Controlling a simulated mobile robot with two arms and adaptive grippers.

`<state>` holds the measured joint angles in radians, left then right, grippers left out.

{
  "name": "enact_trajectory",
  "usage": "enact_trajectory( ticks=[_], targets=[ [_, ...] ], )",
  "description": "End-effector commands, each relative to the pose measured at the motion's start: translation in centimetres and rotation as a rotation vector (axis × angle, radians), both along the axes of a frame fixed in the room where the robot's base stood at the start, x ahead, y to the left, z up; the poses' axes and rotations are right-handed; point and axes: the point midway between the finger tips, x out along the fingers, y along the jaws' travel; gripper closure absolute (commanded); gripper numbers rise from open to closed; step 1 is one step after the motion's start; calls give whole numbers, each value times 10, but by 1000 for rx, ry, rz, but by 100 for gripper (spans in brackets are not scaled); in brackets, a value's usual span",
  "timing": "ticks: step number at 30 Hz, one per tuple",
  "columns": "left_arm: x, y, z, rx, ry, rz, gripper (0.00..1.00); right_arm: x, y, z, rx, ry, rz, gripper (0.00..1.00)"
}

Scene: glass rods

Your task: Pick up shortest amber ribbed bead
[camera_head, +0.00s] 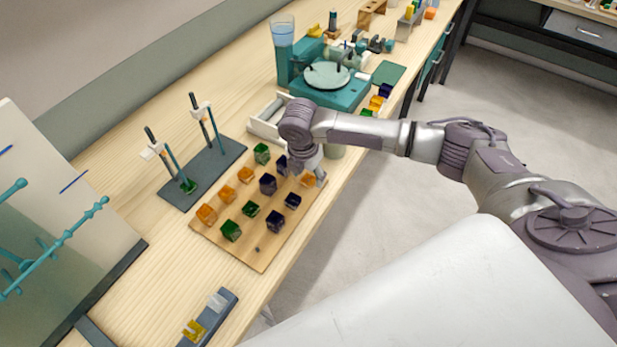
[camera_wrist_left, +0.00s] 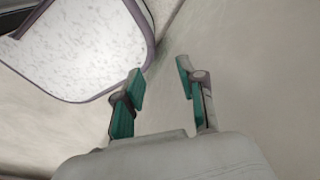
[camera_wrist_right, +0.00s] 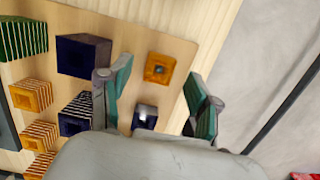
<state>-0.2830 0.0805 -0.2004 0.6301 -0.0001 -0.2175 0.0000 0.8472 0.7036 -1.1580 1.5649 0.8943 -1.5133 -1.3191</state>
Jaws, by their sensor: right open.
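Several amber beads sit upright on a wooden board (camera_head: 262,255). Three (camera_head: 206,214) (camera_head: 227,193) (camera_head: 246,174) stand in a row at its left side. In the right wrist view, amber beads at the left (camera_wrist_right: 30,95) (camera_wrist_right: 42,135) show ribbed sides; which is shortest I cannot tell. Another amber bead (camera_head: 308,180) is near the board's right edge; it shows between my right fingertips in the right wrist view (camera_wrist_right: 160,68), its sides hardly visible. My right gripper (camera_wrist_right: 157,84) is open and empty above the board. My left gripper (camera_wrist_left: 160,82) is open and empty, away from the board.
Green beads (camera_head: 231,230) and dark blue beads (camera_head: 275,221) stand close around the amber ones. A clamp stand base (camera_head: 215,165) is left of the board. A white tray (camera_head: 262,128) and a teal device (camera_head: 345,95) lie behind. The table edge runs along the right.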

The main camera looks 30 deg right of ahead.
Motion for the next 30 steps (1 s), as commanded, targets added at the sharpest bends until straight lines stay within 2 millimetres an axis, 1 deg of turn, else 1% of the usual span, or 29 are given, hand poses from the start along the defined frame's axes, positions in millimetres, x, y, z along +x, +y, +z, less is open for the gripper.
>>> enact_trajectory(
  ticks=[3, 6, 10, 11, 12, 17, 21, 30],
  targets=[
    [-14, 1, 1, 1, 20, 0, 60, 0, -2, -11, -1, 0, 1, 38],
    [-24, 1, 1, 3, 36, 0, 60, 1, -2, -13, -1, -1, 2, 38],
    [-28, 2, 0, 4, 43, 1, 60, 1, -2, -13, -1, -1, 2, 38],
    [-28, 2, 0, 4, 43, 1, 60, 1, -2, -13, 0, -1, 1, 39],
    [-28, 2, 0, 4, 42, 1, 60, 1, -2, -13, 0, -1, 1, 46],
    [-25, 2, 0, 3, 38, 1, 60, 1, -2, -13, 0, -1, 1, 72],
    [-19, 1, 0, 2, 29, 1, 60, 1, -2, -13, 0, -1, 1, 96],
    [-16, 1, 0, 2, 23, 1, 60, 1, -2, -11, 0, -2, 0, 96]
  ],
)
